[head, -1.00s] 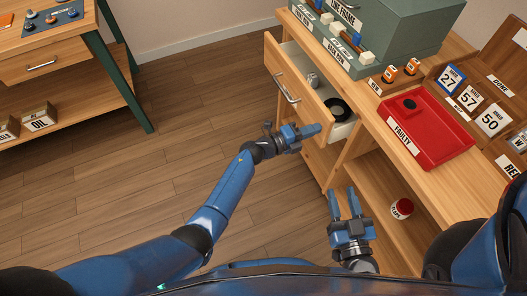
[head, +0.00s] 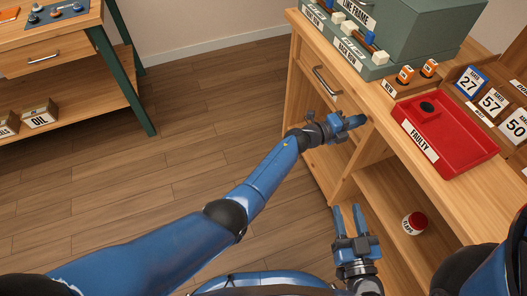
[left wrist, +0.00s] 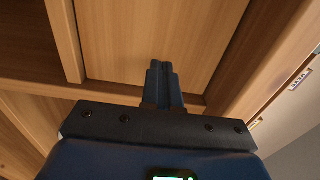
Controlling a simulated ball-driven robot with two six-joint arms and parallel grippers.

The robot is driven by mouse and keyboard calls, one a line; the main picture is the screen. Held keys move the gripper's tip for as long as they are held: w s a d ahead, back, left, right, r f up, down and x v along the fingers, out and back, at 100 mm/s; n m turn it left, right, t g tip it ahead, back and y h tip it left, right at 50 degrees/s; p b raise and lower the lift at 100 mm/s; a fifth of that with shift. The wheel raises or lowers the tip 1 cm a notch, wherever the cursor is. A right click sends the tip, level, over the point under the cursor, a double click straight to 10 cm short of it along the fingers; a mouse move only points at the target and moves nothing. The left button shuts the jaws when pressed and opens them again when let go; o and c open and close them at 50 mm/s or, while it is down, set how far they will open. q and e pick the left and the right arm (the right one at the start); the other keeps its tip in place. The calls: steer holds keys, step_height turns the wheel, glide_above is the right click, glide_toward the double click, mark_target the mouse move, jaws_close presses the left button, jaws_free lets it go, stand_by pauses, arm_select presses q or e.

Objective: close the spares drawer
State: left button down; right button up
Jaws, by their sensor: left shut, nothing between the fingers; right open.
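The spares drawer (head: 322,90) is a wooden drawer at the top of the cabinet under the right-hand bench, with a metal bar handle (head: 327,82). Its front sits in line with the cabinet face, and its inside is hidden. My left gripper (head: 357,121) is shut and empty, with its fingers at the lower right end of the drawer front. In the left wrist view the shut fingers (left wrist: 164,85) point at wood panels; I cannot tell whether they touch. My right gripper (head: 348,222) is open and empty, low in front of the shelf.
On the bench stand a red FAULTY tray (head: 455,162) with a dark round part, green-grey boxes (head: 410,35), orange-topped items (head: 405,75) and number cards (head: 470,84). A red-lidded jar (head: 414,223) is on the lower shelf.

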arm_select(q)
steer(key=shift+d+r, duration=0.15)
steer(key=shift+r, duration=0.2)
arm_select(e)
steer(key=shift+r, duration=0.1)
